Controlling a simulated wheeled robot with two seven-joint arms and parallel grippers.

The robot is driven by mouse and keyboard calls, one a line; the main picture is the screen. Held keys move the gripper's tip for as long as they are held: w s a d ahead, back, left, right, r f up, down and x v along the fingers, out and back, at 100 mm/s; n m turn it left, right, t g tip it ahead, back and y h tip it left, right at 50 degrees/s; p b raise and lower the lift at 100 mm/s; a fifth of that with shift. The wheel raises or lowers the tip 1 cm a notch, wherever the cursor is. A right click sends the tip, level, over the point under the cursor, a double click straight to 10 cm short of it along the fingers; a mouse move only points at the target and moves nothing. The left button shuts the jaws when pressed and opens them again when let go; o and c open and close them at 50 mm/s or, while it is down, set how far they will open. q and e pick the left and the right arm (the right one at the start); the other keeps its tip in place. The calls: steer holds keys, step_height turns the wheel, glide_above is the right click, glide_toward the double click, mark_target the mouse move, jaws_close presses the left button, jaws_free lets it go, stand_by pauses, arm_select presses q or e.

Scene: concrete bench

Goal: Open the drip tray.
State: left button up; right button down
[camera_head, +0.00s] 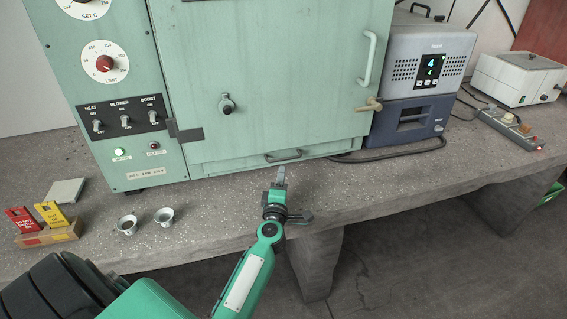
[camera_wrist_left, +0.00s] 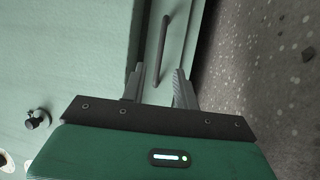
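The drip tray (camera_head: 225,165) is the low green panel along the bottom of the green oven, and it looks shut. My left gripper (camera_head: 281,172) is just in front of and below this handle in the head view. In the left wrist view its two grey fingers (camera_wrist_left: 159,72) are apart, with the near end of the handle (camera_wrist_left: 162,45) showing between them. I cannot tell whether they touch it. My right gripper is in neither view.
The green oven (camera_head: 270,75) stands on the concrete bench (camera_head: 350,190). Two small metal cups (camera_head: 164,217) stand left of my arm, near red and yellow tags (camera_head: 50,213). A grey-blue device (camera_head: 420,65) stands to the right. The bench in front of the tray is clear apart from my arm.

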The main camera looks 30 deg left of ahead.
arm_select(q)
steer(key=x, duration=0.6)
steer(key=shift+w+a, duration=0.1)
steer(key=shift+w, duration=0.1)
jaws_close()
